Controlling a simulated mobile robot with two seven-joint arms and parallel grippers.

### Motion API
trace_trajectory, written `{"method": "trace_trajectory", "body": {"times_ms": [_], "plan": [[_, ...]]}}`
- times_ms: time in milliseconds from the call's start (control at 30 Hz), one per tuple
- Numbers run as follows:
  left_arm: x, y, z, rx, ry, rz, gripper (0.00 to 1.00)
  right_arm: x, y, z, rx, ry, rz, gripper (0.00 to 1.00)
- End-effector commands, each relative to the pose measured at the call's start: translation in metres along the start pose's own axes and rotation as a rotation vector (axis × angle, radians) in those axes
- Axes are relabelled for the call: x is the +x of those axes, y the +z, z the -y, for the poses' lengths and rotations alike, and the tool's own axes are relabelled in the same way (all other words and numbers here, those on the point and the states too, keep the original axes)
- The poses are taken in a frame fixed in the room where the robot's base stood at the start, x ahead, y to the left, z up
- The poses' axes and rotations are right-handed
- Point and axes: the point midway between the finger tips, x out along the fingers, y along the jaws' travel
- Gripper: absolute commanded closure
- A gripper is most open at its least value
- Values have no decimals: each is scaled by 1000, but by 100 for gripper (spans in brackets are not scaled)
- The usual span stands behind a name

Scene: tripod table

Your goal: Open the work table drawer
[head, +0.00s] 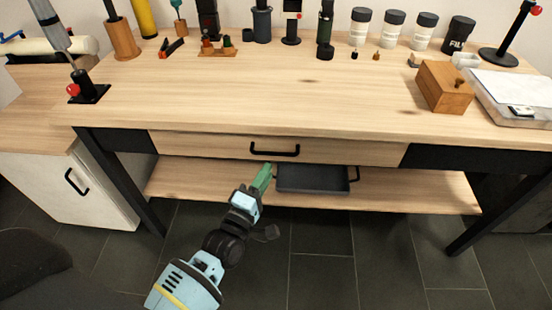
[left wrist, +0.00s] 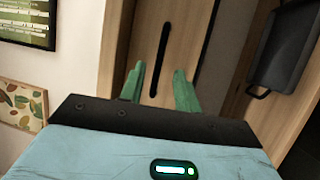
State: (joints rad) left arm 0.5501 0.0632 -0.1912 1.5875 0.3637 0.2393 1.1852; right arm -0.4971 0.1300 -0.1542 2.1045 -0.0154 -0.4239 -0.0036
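The work table (head: 270,110) has a wooden drawer front (head: 350,151) under its top, and the drawer looks shut. A black bar handle (head: 274,149) sits on the drawer front; it also shows in the left wrist view (left wrist: 160,58). My left gripper (head: 266,172) is below and in front of the handle, apart from it. In the left wrist view its green fingers (left wrist: 157,82) are spread with nothing between them, and the handle lies ahead of the gap. My right gripper is in neither view.
A dark tray (head: 312,179) lies on the lower shelf (head: 420,190) near my left gripper. A white cabinet (head: 85,185) stands at left. Bottles, tools and a wooden box (head: 444,86) stand on the tabletop.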

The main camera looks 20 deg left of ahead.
Motion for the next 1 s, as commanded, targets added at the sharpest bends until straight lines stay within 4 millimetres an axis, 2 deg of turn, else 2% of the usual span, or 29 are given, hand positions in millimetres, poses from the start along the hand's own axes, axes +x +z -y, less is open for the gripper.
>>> {"method": "trace_trajectory", "body": {"times_ms": [200,400,767,833,1000], "plan": [[35,0,0,0,1,0,68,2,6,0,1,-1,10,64],[56,0,0,1,0,0,68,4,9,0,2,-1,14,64],[62,0,0,1,-2,1,68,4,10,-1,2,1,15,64],[62,0,0,1,-2,1,73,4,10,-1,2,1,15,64],[62,0,0,1,-2,1,95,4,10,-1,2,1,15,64]]}}
